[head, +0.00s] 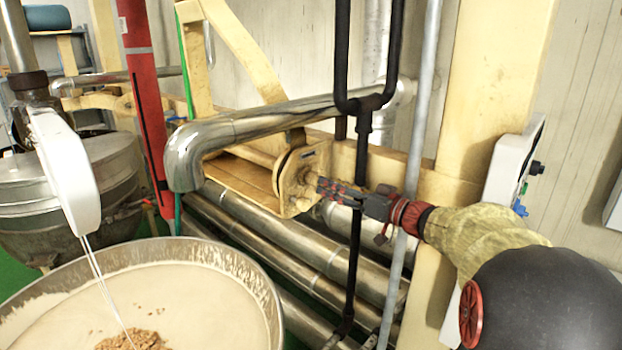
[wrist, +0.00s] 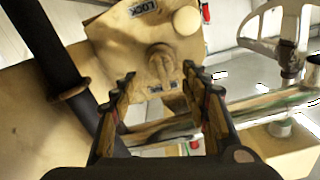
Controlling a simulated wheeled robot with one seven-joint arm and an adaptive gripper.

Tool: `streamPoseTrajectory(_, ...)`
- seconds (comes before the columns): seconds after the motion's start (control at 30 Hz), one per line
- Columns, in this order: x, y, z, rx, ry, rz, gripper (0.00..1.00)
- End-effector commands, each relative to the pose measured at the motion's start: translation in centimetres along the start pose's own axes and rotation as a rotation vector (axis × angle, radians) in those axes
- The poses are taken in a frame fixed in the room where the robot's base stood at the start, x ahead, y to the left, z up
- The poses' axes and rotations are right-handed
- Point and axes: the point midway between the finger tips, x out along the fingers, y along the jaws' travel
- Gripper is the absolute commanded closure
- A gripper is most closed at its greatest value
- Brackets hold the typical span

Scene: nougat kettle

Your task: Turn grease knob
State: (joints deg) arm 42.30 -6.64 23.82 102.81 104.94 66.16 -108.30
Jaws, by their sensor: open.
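The grease knob (wrist: 160,58) is a small worn tan knob on a yellow plate (wrist: 135,45) with small labels, one reading "LOCK". In the wrist view it shows between and just beyond the fingertips of my gripper (wrist: 160,78). The fingers are spread apart with nothing between them at the tips. In the head view my gripper (head: 322,186) reaches left to the yellow plate (head: 298,207), and its fingers cover part of the knob. I cannot tell whether either finger touches the knob.
A black vertical pipe (head: 355,255) and a grey pipe (head: 413,150) stand close to my gripper. Shiny steel pipes (head: 270,245) run below the plate. A large kettle (head: 270,305) of pale mix stands at the lower left. A white control box (head: 505,170) is on the right.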

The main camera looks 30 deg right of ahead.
Motion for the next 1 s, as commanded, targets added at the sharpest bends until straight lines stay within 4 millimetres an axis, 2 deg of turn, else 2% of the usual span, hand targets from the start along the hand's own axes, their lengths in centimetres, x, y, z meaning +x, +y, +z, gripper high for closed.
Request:
streamPoseTrajectory(0.2, 3.6, -0.2, 0.2, 0.001, -0.002, -0.004, 0.54)
streamPoseTrajectory(0.4, 5.6, -0.1, 0.2, 0.002, -0.003, -0.002, 0.54)
streamPoseTrajectory(0.77, 6.1, -0.2, 0.1, 0.002, -0.002, -0.001, 0.54)
streamPoseTrajectory(1.0, 6.1, -0.2, 0.1, 0.002, -0.003, -0.001, 0.68)
